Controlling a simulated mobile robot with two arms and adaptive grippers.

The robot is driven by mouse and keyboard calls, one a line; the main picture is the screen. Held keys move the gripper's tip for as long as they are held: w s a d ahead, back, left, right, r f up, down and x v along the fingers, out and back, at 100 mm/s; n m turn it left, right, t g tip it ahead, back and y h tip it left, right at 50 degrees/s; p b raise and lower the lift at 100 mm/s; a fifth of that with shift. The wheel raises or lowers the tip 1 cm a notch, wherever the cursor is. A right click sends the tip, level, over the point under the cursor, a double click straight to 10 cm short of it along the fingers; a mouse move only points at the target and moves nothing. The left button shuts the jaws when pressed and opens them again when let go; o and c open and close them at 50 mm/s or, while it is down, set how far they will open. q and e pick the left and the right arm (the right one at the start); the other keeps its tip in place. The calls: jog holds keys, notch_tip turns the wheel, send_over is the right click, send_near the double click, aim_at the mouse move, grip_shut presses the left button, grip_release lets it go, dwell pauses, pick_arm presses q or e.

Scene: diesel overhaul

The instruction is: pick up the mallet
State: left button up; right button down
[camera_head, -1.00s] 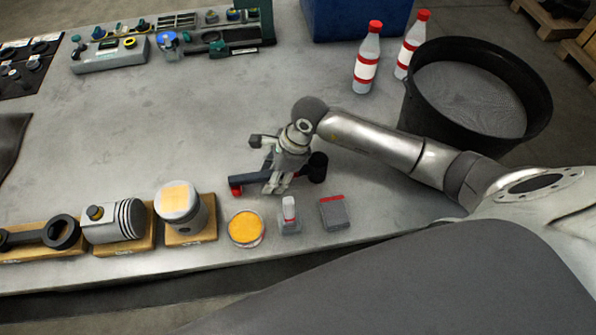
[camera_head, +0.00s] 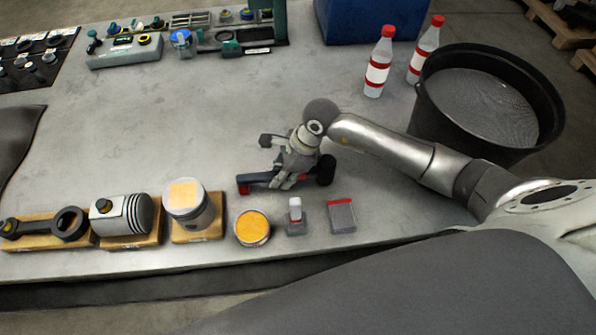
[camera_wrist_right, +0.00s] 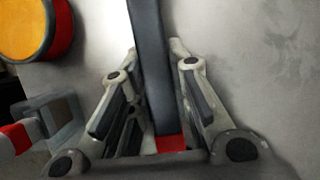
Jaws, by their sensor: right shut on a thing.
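The mallet lies on the grey workbench in the head view, with a dark handle (camera_head: 258,179) pointing left, a red patch at its end and a black head (camera_head: 326,170) at the right. My right gripper (camera_head: 287,184) is low over the bench and shut on the mallet's handle. The wrist view shows the dark handle (camera_wrist_right: 149,60) running between the two fingers of the right gripper (camera_wrist_right: 152,52), with a red part near the palm. The gripper partly hides the middle of the mallet. My left gripper is not in view.
An orange-topped tin (camera_head: 252,228), a small white-topped item (camera_head: 295,215) and a grey-red block (camera_head: 342,216) stand in front of the mallet. A piston (camera_head: 122,215) is at the left. Two bottles (camera_head: 377,62) and a black bucket (camera_head: 425,105) stand behind right. The bench middle is clear.

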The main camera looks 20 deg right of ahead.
jog(key=shift+r, duration=0.15)
notch_tip(320, 180, up, 10)
jog(key=p, duration=0.5)
jog(key=shift+p, duration=0.35)
jog(key=c, duration=1.9)
grip_release()
grip_shut()
jog(key=shift+a, duration=0.1)
